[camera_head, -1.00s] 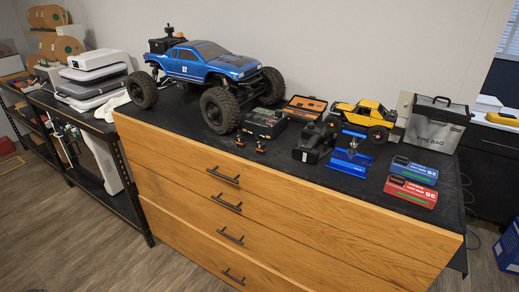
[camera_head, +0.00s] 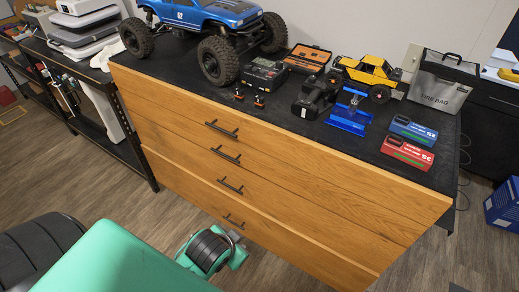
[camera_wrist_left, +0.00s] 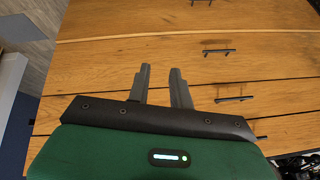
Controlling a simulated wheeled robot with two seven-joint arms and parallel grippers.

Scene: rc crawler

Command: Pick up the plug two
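Two small black-and-orange plugs stand side by side near the front edge of the dark bench top, a left one (camera_head: 239,95) and a right one (camera_head: 259,101). I cannot tell which is plug two. In the left wrist view my left gripper (camera_wrist_left: 161,80) has its two dark fingers apart with nothing between them, in front of the wooden drawers. Its fingertips do not show in the head view, where green and black parts of my arm are low at the left. My right gripper is in neither current view.
The wooden drawer cabinet (camera_head: 270,180) has protruding handles. Behind the plugs are a blue crawler (camera_head: 215,14), a black charger box (camera_head: 264,74) and an orange-lined case (camera_head: 308,58). To the right are a black device (camera_head: 312,98), a blue stand (camera_head: 348,117) and blue and red packs (camera_head: 407,152).

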